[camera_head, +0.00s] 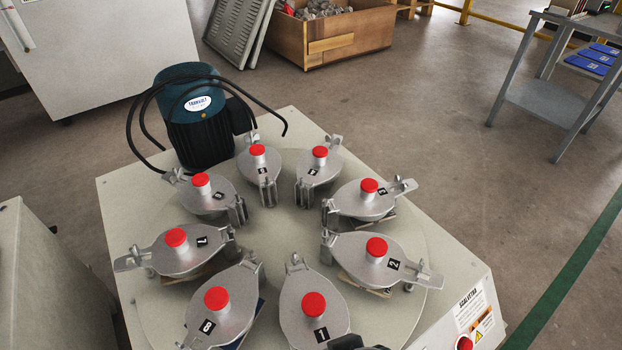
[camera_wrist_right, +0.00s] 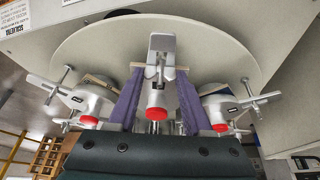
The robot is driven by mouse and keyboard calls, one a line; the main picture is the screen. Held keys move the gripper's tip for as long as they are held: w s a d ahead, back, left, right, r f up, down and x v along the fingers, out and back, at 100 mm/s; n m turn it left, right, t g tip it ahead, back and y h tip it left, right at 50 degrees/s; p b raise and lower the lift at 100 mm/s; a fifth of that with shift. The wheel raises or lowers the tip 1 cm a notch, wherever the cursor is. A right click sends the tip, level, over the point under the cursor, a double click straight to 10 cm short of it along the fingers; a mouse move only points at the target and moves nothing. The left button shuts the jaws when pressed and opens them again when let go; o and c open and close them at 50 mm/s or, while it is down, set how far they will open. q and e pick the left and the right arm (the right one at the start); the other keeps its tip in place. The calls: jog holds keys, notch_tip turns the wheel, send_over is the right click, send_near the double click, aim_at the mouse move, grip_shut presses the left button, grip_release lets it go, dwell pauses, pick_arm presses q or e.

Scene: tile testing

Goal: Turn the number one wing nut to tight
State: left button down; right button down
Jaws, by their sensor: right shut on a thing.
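The number one unit (camera_head: 318,316) is a silver lidded pot with a red knob and a "1" label, at the bottom middle of the head view. Its wing nut is out of that picture, below the edge. In the right wrist view my right gripper (camera_wrist_right: 159,74) has its two purple fingers on either side of the unit's red knob (camera_wrist_right: 156,113). The fingertips are shut on the silver wing nut (camera_wrist_right: 160,73) at the lid's outer end. How far it is turned cannot be told. My left gripper is not in view.
Several numbered pots ring the round plate, including number 2 (camera_head: 368,262) and number 8 (camera_head: 222,308) on either side. A dark motor (camera_head: 200,125) stands at the back. A red button (camera_head: 464,343) sits on the table's right front side.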

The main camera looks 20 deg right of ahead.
jog(key=shift+c, duration=1.6)
grip_release()
jog(key=p+v, duration=0.7)
jog(key=v, duration=0.3)
jog(key=shift+p, duration=0.3)
jog(key=shift+w, duration=0.1)
